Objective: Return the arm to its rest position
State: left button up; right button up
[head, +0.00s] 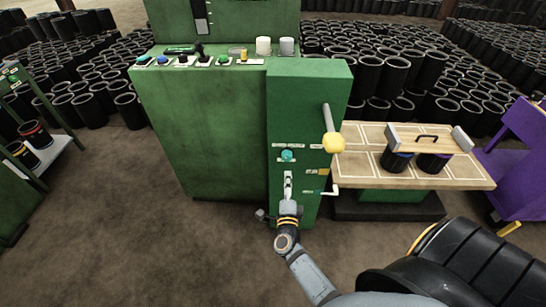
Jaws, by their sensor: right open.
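My right arm comes in from the lower right and bends up at a grey wrist with yellow bands. My right gripper (288,192) is open in front of the lower front panel of the green machine (205,130). It looks small here, and I cannot tell whether it touches the panel. Just above it is a teal button (287,155). A lever with a yellow knob (334,143) sticks out to the upper right. My left arm and gripper are not in view.
A wooden-topped table (365,175) at the right bears two dark sleeves under a wooden bar with a handle (430,143). A purple machine (515,155) stands at the far right. A rack (40,155) holds banded sleeves at the left. Brown floor (120,230) is clear at lower left.

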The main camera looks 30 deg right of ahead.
jog(key=s+a+f+n+g+y, duration=0.25)
jog(key=s+f+n, duration=0.3)
jog(key=f, duration=0.45)
jog(key=s+a+f+n+g+y, duration=0.2)
jog(key=s+f+n+y, duration=0.3)
jog(key=f, duration=0.5)
jog(key=s+a+f+n+g+y, duration=0.2)
jog(key=s+f+n, duration=0.2)
jog(key=f+n, duration=0.45)
jog(key=s+d+f+n+g, duration=0.1)
jog(key=s+f+n+g, duration=0.1)
jog(key=s+f, duration=0.35)
jog(key=s+d+f+n+g, duration=0.1)
jog(key=s+f+g, duration=0.15)
jog(key=s, duration=0.65)
jog(key=s+d+f+n+g, duration=0.1)
jog(key=s+f+n+g, duration=0.2)
jog(key=s, duration=0.5)
notch_tip(320, 180, up, 13)
jog(key=s+p, duration=0.2)
jog(key=p, duration=1.2)
jog(key=shift+s+d+h, duration=0.25)
jog(key=shift+h, duration=0.1)
